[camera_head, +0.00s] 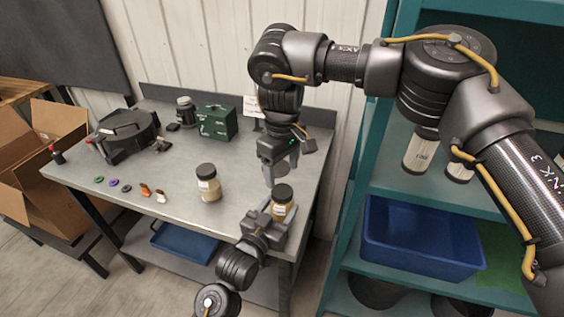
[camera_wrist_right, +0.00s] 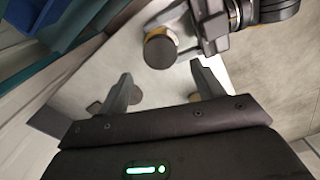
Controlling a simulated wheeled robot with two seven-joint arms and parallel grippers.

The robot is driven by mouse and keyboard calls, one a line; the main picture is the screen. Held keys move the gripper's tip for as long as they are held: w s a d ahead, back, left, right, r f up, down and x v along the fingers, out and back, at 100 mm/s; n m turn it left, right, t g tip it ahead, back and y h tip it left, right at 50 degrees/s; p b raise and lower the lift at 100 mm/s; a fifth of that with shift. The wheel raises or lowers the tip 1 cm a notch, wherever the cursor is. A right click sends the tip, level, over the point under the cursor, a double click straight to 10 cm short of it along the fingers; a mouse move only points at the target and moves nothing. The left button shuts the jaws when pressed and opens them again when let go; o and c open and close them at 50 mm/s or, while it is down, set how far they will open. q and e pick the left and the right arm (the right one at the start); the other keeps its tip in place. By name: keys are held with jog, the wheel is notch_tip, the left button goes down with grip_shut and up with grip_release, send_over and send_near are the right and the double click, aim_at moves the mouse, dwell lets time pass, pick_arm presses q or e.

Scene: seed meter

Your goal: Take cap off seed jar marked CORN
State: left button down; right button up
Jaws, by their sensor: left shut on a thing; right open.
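A seed jar with tan contents and a dark cap (camera_head: 283,194) is at the front right of the workbench; its label cannot be read. My left gripper (camera_head: 276,212) is shut on the jar's body, which looks upright. The right wrist view shows this jar's cap (camera_wrist_right: 160,48) from above, with my left gripper (camera_wrist_right: 197,38) beside it. My right gripper (camera_head: 281,172) points down just above the cap, open and empty. In the right wrist view the cap lies a little beyond the open fingertips of my right gripper (camera_wrist_right: 165,82).
Another dark-capped jar (camera_head: 208,183) stands on the workbench (camera_head: 170,190) to the left. Small colored discs, a black round device (camera_head: 125,130) and a green box (camera_head: 217,122) lie farther left and back. A teal shelf with a blue bin (camera_head: 420,238) stands close on the right.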

aim_at(282, 191)
jog(key=shift+f, duration=3.15)
